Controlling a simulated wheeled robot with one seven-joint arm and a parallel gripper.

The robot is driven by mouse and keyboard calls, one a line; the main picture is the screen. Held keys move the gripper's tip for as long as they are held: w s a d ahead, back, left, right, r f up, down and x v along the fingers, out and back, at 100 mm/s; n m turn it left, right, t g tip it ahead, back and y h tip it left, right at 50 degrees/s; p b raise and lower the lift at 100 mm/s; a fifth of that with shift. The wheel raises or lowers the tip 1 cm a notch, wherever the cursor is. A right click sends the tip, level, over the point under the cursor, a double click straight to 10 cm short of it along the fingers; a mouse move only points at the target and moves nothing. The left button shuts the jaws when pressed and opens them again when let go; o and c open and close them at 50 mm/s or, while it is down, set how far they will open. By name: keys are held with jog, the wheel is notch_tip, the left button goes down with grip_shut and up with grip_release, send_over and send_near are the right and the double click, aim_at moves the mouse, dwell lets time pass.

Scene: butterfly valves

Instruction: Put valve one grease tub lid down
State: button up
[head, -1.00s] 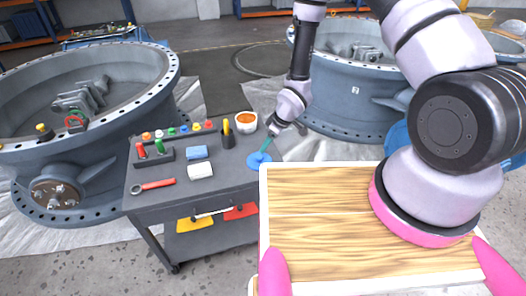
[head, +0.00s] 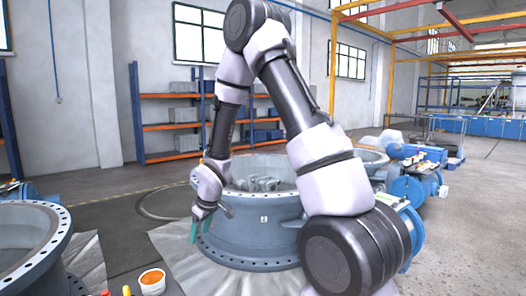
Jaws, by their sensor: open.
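The grease tub (head: 152,281), a white round tub with orange contents and no lid on it, shows at the bottom left in the head view. My gripper (head: 200,230) hangs with its teal fingers pointing down, in front of the middle valve body (head: 255,228), above and to the right of the tub. The fingers are apart, and I see nothing between them. No lid shows now; the cart top around the tub lies mostly below the picture. A small plate on the middle valve body is too small to read surely.
Another valve body (head: 30,245) stands at the left edge. Blue drums (head: 412,190) are at the right. Shelves (head: 170,120) line the back wall. Pale sheeting lies on the floor around the middle valve. The floor at the right is open.

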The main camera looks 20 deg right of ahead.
jog(key=s+d+r+m+t, duration=0.1)
jog(key=s+d+r+m, duration=0.15)
jog(key=r, duration=0.45)
jog(key=s+d+r+m+h, duration=0.1)
jog(key=d+r+m, duration=0.1)
jog(key=d+r, duration=0.35)
jog(key=s+d+r+m+t, duration=0.1)
jog(key=s+d+r+m, duration=0.1)
jog(key=r, duration=0.7)
jog(key=s+d+r+m, duration=0.1)
jog(key=s+r+m, duration=0.1)
jog(key=s+r, duration=0.4)
jog(key=s+d+r+m+y, duration=0.1)
jog(key=s+r+m, duration=0.2)
jog(key=s+r, duration=0.3)
jog(key=s, duration=0.5)
jog(key=shift+s+d+m+t, duration=0.25)
jog(key=shift+s+m+t, duration=0.1)
jog(key=shift+t, duration=0.05)
